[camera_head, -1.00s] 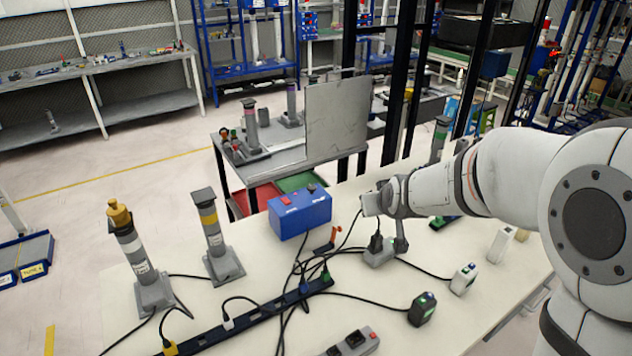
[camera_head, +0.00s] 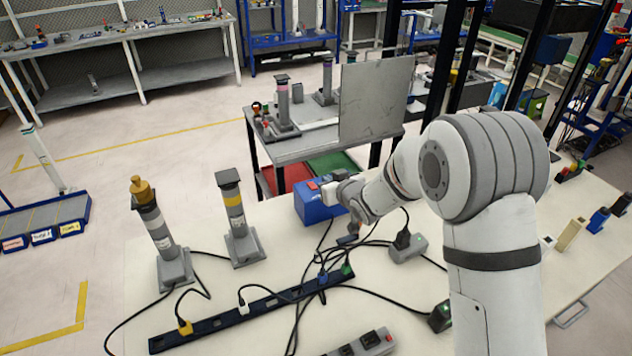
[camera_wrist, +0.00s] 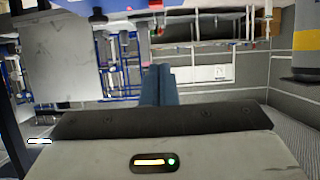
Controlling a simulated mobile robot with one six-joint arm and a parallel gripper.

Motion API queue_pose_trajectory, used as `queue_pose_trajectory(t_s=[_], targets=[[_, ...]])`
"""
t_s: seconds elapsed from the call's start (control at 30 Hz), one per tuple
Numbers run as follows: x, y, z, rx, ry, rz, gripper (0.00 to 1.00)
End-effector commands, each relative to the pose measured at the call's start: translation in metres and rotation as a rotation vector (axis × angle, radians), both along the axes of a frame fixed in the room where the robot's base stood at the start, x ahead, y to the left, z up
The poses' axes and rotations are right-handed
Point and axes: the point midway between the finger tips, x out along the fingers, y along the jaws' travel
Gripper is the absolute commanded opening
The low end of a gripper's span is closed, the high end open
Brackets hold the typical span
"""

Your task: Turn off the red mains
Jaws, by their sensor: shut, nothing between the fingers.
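A blue box (camera_head: 318,210) stands on the cream table, with a small red switch (camera_head: 312,185) on its top left. My gripper (camera_head: 327,191) is at the top right of the box, close beside the red switch, and covers part of the box. I cannot tell whether it touches the box or the switch. In the wrist view my two fingers (camera_wrist: 157,85) lie together, shut and empty. The red switch cannot be made out in the wrist view.
Two grey posts, one yellow-topped (camera_head: 158,236) and one yellow-banded (camera_head: 238,220), stand left of the box. A black power strip (camera_head: 262,306) with several cables lies in front. A grey socket block (camera_head: 408,250) sits to the right.

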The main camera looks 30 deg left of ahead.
Motion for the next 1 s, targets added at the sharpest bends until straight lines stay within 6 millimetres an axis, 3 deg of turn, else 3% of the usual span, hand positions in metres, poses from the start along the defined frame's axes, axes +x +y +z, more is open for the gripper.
queue_pose_trajectory(t_s=[0.27, 0.8, 1.0], targets=[[0.011, 0.005, -0.004, -0.002, 0.002, -0.008, 0.0], [0.063, 0.068, -0.039, -0.001, 0.001, -0.012, 0.0], [0.06, 0.062, -0.068, -0.003, 0.005, -0.013, 0.0]])
